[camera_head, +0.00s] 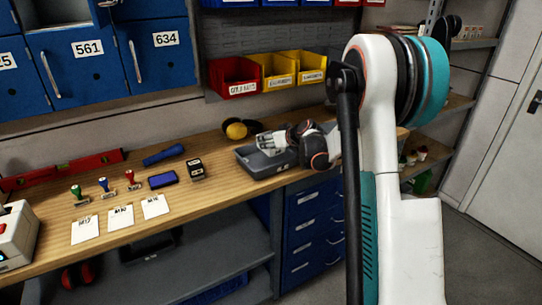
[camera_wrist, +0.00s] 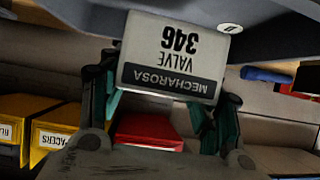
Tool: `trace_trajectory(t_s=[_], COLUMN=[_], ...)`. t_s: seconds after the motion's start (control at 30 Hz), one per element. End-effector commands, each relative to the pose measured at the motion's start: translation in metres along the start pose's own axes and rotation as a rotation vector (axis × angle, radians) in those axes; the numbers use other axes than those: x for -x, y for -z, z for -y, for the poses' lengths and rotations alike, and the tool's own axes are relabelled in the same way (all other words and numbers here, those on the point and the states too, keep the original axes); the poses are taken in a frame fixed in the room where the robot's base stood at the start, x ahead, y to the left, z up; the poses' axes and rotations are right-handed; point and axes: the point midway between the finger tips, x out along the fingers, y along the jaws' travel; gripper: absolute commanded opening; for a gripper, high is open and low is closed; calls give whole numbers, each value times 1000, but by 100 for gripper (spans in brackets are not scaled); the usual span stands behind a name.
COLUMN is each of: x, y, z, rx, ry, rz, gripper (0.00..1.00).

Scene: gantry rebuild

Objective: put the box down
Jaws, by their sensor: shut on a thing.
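The box (camera_wrist: 172,58) is white with a dark band and reads "MECHAROSA VALVE 346", upside down in the wrist view. My gripper (camera_wrist: 163,98) is shut on it, one finger on each side. In the head view my gripper (camera_head: 284,142) is low over the grey tray (camera_head: 262,170) at the right part of the wooden bench. The box is small and partly hidden by the gripper there. I cannot tell whether it touches the tray floor.
Stamps (camera_head: 104,186), white cards (camera_head: 121,217), a blue pad (camera_head: 163,179) and a black block (camera_head: 197,169) lie left of the tray. A yellow and black thing (camera_head: 237,130) sits behind it. Red (camera_head: 234,77) and yellow bins (camera_head: 277,70) hang above.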

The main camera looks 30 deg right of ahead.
Motion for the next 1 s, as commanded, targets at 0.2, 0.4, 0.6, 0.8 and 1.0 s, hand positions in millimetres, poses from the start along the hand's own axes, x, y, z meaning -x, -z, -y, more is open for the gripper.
trace_trajectory(t_s=[0.2,0.4,0.6,0.8,1.0], x=[-7,-21,-24,-25,-25], y=[-12,-37,-44,-45,-46], z=[0,0,0,0,0], rx=[0,0,0,0,0], ry=[0,0,0,0,0], rz=[0,0,-1,0,0], gripper=[27,27,27,27,78])
